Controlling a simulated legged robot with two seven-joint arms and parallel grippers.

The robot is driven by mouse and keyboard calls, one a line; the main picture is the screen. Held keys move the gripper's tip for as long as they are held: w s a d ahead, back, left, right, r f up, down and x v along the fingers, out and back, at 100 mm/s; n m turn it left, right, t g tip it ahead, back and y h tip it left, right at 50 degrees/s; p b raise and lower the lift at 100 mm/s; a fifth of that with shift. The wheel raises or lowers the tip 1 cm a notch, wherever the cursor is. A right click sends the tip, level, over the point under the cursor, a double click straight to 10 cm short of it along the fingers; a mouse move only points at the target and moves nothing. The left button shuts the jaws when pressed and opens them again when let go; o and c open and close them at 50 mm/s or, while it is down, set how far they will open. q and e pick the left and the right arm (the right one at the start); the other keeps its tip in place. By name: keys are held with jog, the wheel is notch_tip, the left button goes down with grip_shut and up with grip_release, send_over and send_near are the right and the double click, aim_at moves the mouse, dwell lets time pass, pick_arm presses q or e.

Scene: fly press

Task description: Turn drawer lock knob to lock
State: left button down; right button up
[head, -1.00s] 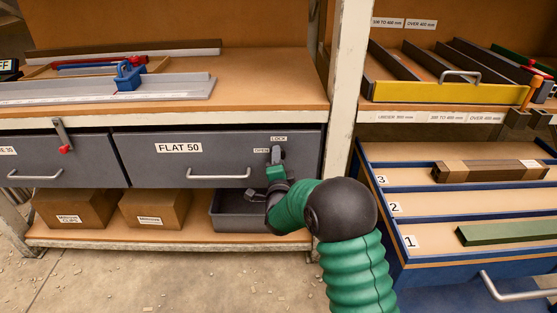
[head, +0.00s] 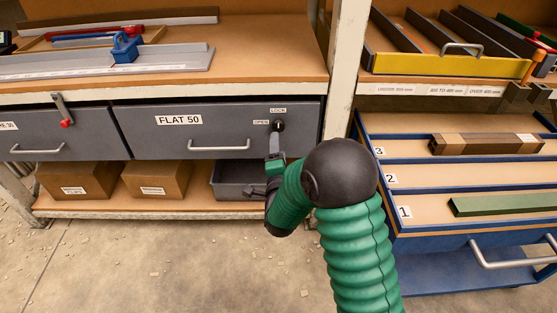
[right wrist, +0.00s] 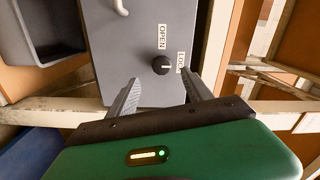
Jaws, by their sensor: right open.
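The small round black lock knob (head: 278,126) is on the right end of the grey FLAT 50 drawer (head: 225,137). The LOCK label (head: 278,111) is above it and the OPEN label (head: 261,122) is to its left. In the right wrist view the knob (right wrist: 161,65) shows a short pale mark that appears to point toward the LOCK label (right wrist: 181,62). My right gripper (head: 275,146) is open, just below and in front of the knob. In the right wrist view its empty fingers (right wrist: 162,90) are spread apart, clear of the knob. My left gripper is not in view.
The drawer appears closed, with a silver handle (head: 219,148) left of the knob. A grey bin (head: 228,188) and cardboard boxes (head: 157,180) are on the shelf below. A pale post (head: 345,80) and a blue stepped rack (head: 385,215) stand to the right.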

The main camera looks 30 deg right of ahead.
jog(key=p+v, duration=0.1)
jog(key=v, duration=0.7)
jog(key=shift+a+f, duration=0.1)
jog(key=s+a+f+n+g+y, duration=0.2)
jog(key=a+f+n+g+y, duration=0.3)
jog(key=a+f+n+y, duration=0.5)
jog(key=s+a+n+g, duration=0.2)
jog(key=s+n+g, duration=0.6)
jog(key=s+n, duration=0.6)
notch_tip(320, 180, up, 38)
jog(key=s+m+p, duration=0.1)
jog(key=m+p, duration=0.1)
jog(key=p, duration=3.6)
jog(key=shift+s+m+h+p, duration=0.3)
jog(key=shift+s+h+p, duration=0.05)
jog(key=shift+h, duration=0.05)
